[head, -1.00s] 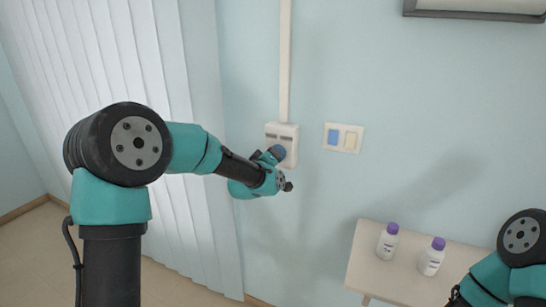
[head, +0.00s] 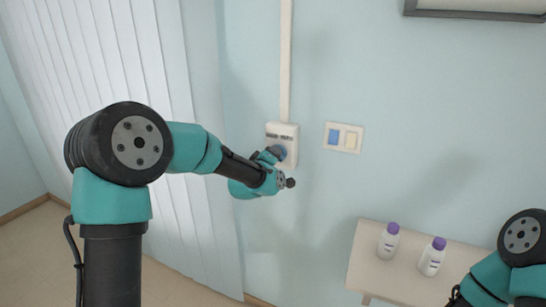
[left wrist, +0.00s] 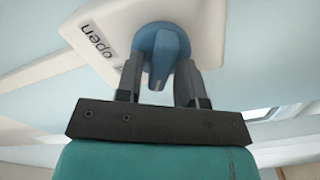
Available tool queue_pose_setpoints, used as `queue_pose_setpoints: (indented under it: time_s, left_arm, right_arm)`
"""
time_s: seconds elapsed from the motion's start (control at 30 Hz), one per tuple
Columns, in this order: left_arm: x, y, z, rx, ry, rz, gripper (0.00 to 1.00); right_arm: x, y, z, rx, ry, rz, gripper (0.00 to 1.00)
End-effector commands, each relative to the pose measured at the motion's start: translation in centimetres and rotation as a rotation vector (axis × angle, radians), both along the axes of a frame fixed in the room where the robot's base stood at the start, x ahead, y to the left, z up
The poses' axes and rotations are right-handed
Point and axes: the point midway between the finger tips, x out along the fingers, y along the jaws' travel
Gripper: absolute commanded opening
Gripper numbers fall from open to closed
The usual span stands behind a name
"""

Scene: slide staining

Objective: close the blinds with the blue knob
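The blue knob (head: 279,152) sits on a white box (head: 285,131) on the wall, right of the vertical blinds (head: 125,100). In the left wrist view the knob (left wrist: 162,50) has a raised ridge. The two fingers of my left gripper (left wrist: 160,78) lie on either side of this ridge. I cannot tell whether they press on it. The word "open" on the box appears upside down and tilted, left of the knob. Part of the box face is hidden behind the fingers. The white blinds hang as long slats side by side. My right gripper is not in view.
A pale small table (head: 373,273) at lower right holds two white bottles with purple caps (head: 388,243) (head: 431,257). A white conduit (head: 286,60) runs up from the box.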

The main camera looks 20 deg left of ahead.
Motion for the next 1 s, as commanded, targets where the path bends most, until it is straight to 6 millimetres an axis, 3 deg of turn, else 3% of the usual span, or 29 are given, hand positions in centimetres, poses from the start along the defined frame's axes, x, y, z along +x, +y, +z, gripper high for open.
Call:
queue_pose_setpoints:
  time_s: [0.1, 0.53, 0.67, 1.0]
  left_arm:
    - [0.0, 0.0, 0.0, 0.001, 0.0, 0.0, 0.45]
    - [-1.1, 0.2, 0.0, 0.002, 0.0, -0.001, 0.45]
    - [-2.8, 0.4, 0.1, 0.002, 0.0, 0.0, 0.45]
    - [-9.1, 1.3, 0.1, 0.001, 0.0, -0.001, 0.45]
  right_arm:
    - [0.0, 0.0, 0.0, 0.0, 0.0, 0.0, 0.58]
    - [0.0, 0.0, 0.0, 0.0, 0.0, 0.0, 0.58]
    - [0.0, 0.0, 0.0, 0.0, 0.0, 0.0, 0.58]
    - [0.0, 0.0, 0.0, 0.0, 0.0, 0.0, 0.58]
